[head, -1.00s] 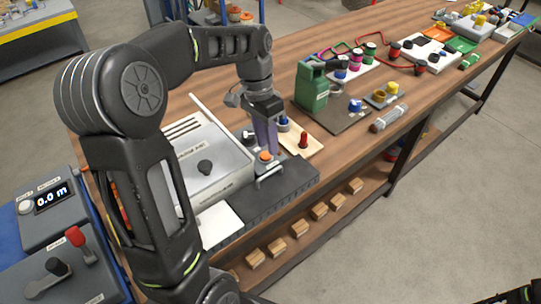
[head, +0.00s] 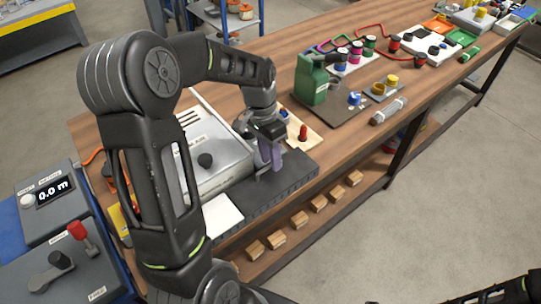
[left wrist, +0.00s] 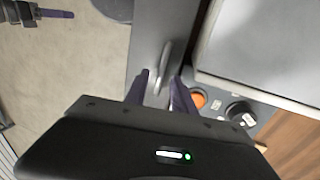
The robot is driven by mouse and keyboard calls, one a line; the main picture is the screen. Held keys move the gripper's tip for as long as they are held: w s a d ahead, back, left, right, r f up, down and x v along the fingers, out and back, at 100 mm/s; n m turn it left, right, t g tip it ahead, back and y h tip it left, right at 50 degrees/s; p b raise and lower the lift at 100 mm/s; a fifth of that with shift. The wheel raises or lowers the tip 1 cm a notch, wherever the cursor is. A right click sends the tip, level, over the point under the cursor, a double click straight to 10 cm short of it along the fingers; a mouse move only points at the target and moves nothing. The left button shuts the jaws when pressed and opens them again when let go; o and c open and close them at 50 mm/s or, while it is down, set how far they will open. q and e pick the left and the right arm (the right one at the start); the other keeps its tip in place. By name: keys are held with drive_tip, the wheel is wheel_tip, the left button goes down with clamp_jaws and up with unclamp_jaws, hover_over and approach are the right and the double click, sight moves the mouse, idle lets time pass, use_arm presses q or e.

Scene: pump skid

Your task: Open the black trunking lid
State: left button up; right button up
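The black trunking lid (head: 290,181) is a long dark strip along the front edge of the bench, and it lies flat. It also shows in the left wrist view (left wrist: 158,22). Its metal bar handle (left wrist: 164,62) stands up from it; in the head view my gripper mostly hides the handle. My left gripper (head: 270,163) points down over the lid at the handle. In the left wrist view its purple fingers (left wrist: 159,78) are apart, with the handle between them. Contact cannot be told. My right gripper (left wrist: 40,13) shows partly at the upper left of the wrist view; its opening is unclear.
A grey metal box (head: 213,160) with a black knob stands behind the lid. An orange button (left wrist: 199,98) and black knob (left wrist: 240,112) sit beside the handle. A red-topped peg (head: 303,133) stands on a wooden plate nearby. Wooden blocks (head: 297,230) lie on the lower shelf.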

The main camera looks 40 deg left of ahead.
use_arm(q)
drive_tip(key=shift+c, duration=0.4)
clamp_jaws()
idle(0.9)
